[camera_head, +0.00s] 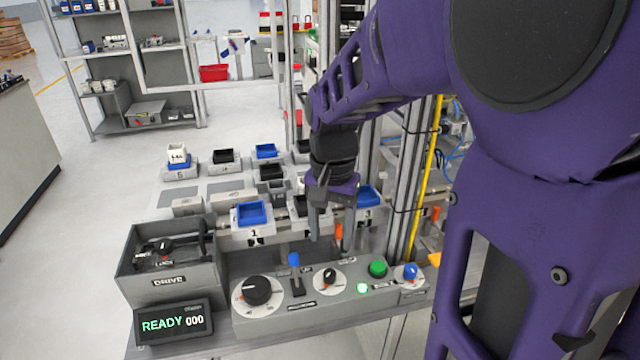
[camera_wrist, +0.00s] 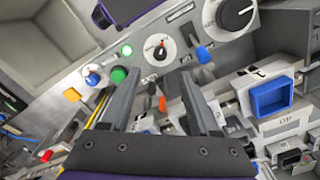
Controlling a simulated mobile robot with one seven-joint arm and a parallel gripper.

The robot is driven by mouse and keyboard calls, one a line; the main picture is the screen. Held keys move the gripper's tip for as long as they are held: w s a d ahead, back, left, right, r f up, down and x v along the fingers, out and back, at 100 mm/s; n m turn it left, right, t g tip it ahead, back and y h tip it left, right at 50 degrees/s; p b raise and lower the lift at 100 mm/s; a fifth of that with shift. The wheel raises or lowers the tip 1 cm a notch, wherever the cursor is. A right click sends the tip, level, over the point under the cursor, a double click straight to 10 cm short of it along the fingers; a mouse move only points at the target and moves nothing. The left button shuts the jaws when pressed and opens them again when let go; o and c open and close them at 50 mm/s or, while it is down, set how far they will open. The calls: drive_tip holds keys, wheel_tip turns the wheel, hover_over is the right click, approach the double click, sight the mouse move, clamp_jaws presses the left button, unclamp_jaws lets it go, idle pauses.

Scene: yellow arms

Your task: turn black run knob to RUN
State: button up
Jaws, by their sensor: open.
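The control panel (camera_head: 345,300) carries two black knobs on white dials; I cannot read which is labelled RUN. The smaller knob (camera_head: 329,276) is in the panel's middle, and it shows at the wrist view's upper middle (camera_wrist: 160,48) with a red-orange mark on its dial. The larger knob (camera_head: 258,290) is at the panel's left end and at the wrist view's top right (camera_wrist: 236,12). My gripper (camera_head: 322,232) is open and empty, pointing down behind the panel. In the wrist view its fingers (camera_wrist: 160,75) point toward the smaller knob, apart from it.
A blue lever (camera_head: 294,262) stands between the knobs. A green button (camera_head: 377,269), a lit green lamp (camera_head: 362,288) and a blue knob (camera_head: 410,272) are right. A display (camera_head: 172,323) reads READY 000. The grey DRIVE box (camera_head: 168,278) is left; blue bins (camera_head: 251,213) stand behind.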

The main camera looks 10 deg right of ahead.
wheel_tip(320, 180, up, 8)
drive_tip(key=shift+p, duration=0.45)
drive_tip(key=shift+s+f, duration=0.1)
drive_tip(key=shift+f, duration=0.05)
